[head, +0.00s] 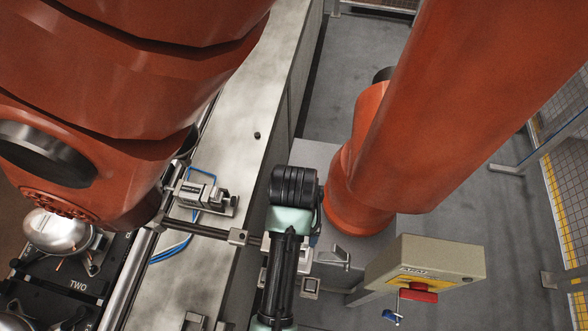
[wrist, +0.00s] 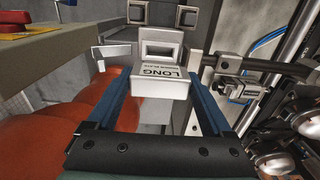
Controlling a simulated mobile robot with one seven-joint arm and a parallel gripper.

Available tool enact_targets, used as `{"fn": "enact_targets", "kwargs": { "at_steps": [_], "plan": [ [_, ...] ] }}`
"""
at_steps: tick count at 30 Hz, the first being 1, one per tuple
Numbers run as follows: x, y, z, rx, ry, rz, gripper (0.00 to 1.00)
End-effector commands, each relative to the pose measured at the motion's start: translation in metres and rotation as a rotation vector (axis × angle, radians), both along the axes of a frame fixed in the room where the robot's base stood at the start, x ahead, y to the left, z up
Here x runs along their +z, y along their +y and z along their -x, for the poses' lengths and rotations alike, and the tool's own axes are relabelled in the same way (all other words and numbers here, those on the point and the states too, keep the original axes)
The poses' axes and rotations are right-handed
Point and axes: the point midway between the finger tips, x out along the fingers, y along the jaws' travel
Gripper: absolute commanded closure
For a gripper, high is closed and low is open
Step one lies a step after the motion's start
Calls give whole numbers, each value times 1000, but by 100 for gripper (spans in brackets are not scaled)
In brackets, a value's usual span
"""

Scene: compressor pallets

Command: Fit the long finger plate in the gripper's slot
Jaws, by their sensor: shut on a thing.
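A pale grey block labelled LONG (wrist: 163,85) sits between the two blue fingers of my gripper (wrist: 157,62) in the wrist view. I take it for the long finger plate. My gripper is shut on it. A raised part with a rectangular opening (wrist: 158,47) stands at the block's far end. Pale metal pieces flank it at the fingertips. A black and mint-green assembly (head: 283,222) stands at the lower middle of the head view.
A small metal vise (head: 205,195) sits on the pale bench (head: 215,125), with a blue cable beside it. A beige and yellow control box (head: 430,262) stands at right. Orange arm parts fill both upper sides. A silver compressor (head: 57,230) lies at lower left. Grey floor is open at upper right.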

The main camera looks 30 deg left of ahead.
Motion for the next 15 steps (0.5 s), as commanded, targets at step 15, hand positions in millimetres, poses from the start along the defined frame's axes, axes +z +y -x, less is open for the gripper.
{"fn": "enact_targets", "kwargs": {
  "at_steps": [15],
  "plan": [
    [-45, 0, 0, 0, 0, 0, 100]
  ]
}}
